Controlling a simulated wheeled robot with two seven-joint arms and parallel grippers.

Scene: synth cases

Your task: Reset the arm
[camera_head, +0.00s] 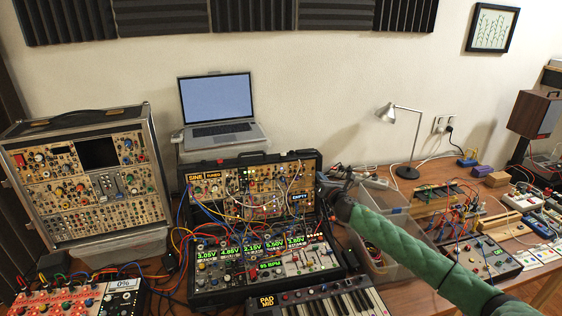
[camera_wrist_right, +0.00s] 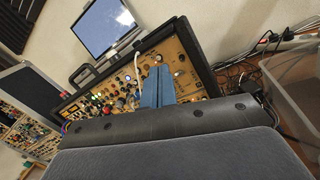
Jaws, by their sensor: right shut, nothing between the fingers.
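My right arm (camera_head: 400,250), in a green sleeve, reaches in from the lower right in the head view. My right gripper (camera_head: 324,187) is at its far end, beside the right edge of the black synth case (camera_head: 283,156). In the right wrist view the two blue fingers of my right gripper (camera_wrist_right: 157,70) are together, shut and empty, in front of the case's patched panel (camera_wrist_right: 120,93). I cannot tell whether the fingertips touch the panel or a cable. My left gripper is not in view.
A laptop (camera_head: 218,102) stands behind the case. A large modular case (camera_head: 85,180) is at the left, a keyboard (camera_head: 320,303) in front. A clear bin (camera_head: 372,262) sits under my right arm. A lamp (camera_head: 388,114) and small modules crowd the right; cables run everywhere.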

